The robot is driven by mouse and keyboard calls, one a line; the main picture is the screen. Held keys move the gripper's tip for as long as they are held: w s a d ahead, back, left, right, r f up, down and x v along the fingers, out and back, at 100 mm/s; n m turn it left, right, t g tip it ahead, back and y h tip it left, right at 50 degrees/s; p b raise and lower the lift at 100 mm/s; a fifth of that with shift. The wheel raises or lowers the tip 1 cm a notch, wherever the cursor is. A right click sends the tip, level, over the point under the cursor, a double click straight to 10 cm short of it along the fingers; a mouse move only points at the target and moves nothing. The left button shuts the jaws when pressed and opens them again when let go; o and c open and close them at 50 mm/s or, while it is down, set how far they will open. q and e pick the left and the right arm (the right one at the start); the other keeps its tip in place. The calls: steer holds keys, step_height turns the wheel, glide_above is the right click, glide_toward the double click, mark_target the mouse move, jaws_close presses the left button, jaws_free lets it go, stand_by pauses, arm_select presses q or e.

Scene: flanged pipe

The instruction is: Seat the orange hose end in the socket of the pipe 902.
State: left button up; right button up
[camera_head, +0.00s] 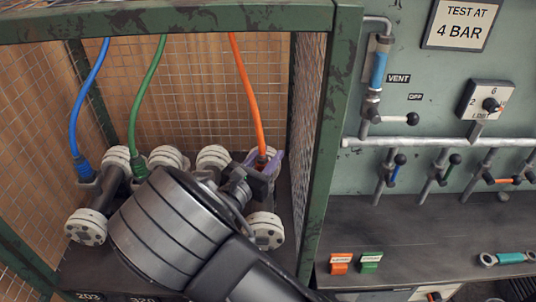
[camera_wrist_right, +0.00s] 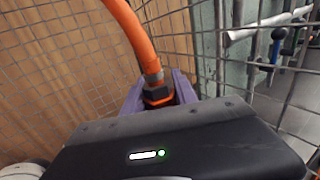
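The orange hose (camera_head: 245,85) hangs from above in the cage, and its dark-collared end (camera_head: 262,158) is at the back of the rightmost pipe (camera_head: 266,230). My right gripper (camera_head: 264,163) has purple fingers on both sides of that end. The right wrist view shows the orange nut (camera_wrist_right: 158,95) between the fingers (camera_wrist_right: 160,92), which appear closed on it. My right wrist hides much of the pipes. The 902 label is not visible, and I cannot tell whether the end is in a socket. My left gripper is not in view.
A blue hose (camera_head: 76,120) and a green hose (camera_head: 143,110) go down to pipes at the left. Labels 203 (camera_head: 88,296) and 320 show in front. A green cage post (camera_head: 325,150) stands right of my gripper. Valves and a bench (camera_head: 430,230) lie beyond it.

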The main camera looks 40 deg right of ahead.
mark_target(258, 167)
steer(key=o, duration=0.5)
steer(key=shift+o, duration=0.2)
steer(key=v, duration=0.7)
steer(key=shift+s+a+p, duration=0.15)
steer(key=shift+a+p, duration=0.15)
steer(key=shift+a, duration=0.1)
